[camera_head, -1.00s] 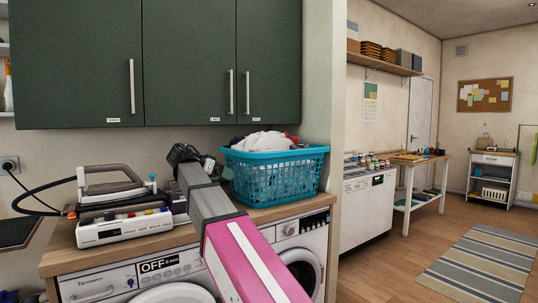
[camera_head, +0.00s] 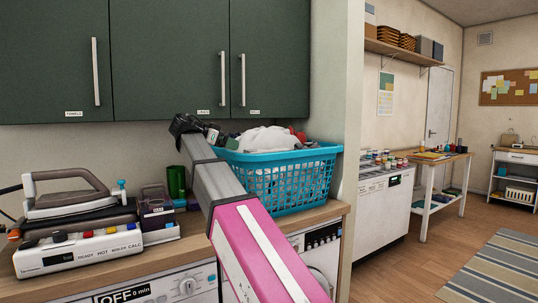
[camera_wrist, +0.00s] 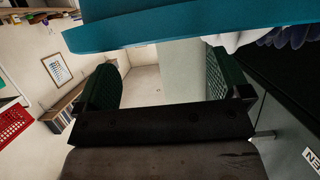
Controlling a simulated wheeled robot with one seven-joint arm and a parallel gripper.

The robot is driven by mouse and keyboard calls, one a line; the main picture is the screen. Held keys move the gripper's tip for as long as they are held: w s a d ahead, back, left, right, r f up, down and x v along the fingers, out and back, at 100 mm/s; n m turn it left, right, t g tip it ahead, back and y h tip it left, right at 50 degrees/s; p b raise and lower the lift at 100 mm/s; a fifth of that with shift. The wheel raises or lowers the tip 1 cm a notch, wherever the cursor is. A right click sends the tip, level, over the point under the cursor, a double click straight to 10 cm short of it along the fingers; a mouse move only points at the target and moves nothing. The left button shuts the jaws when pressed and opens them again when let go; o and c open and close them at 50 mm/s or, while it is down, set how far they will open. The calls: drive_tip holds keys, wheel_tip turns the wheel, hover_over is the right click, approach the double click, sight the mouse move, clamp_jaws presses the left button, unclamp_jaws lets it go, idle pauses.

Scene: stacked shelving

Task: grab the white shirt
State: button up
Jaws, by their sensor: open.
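The white shirt (camera_head: 268,139) lies crumpled on top of other clothes in a blue plastic laundry basket (camera_head: 290,185) on the counter. Its lower part is hidden by the basket wall. In the wrist view, a bit of white cloth (camera_wrist: 232,42) shows just under the blue basket rim (camera_wrist: 170,25). My gripper (camera_wrist: 165,82) has its two green-padded fingers spread apart with nothing between them. In the head view, the arm's end is at the basket's left, around rim height or a little above, apart from the shirt.
Green cupboards (camera_head: 170,50) hang above the counter. A steam iron station (camera_head: 85,235), a green cup (camera_head: 176,181) and a small dark box (camera_head: 154,208) stand left of the basket. A wall end (camera_head: 338,90) rises at the basket's right.

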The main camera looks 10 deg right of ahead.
sight(252, 150)
drive_tip(key=shift+s+x, duration=0.15)
drive_tip(key=shift+x, duration=2.45)
drive_tip(key=shift+s+x, duration=0.15)
drive_tip(key=shift+x, duration=2.5)
drive_tip(key=shift+d+r, duration=0.1)
drive_tip(key=shift+r, duration=0.1)
drive_tip(key=shift+c, duration=0.3)
drive_tip(key=c, duration=1)
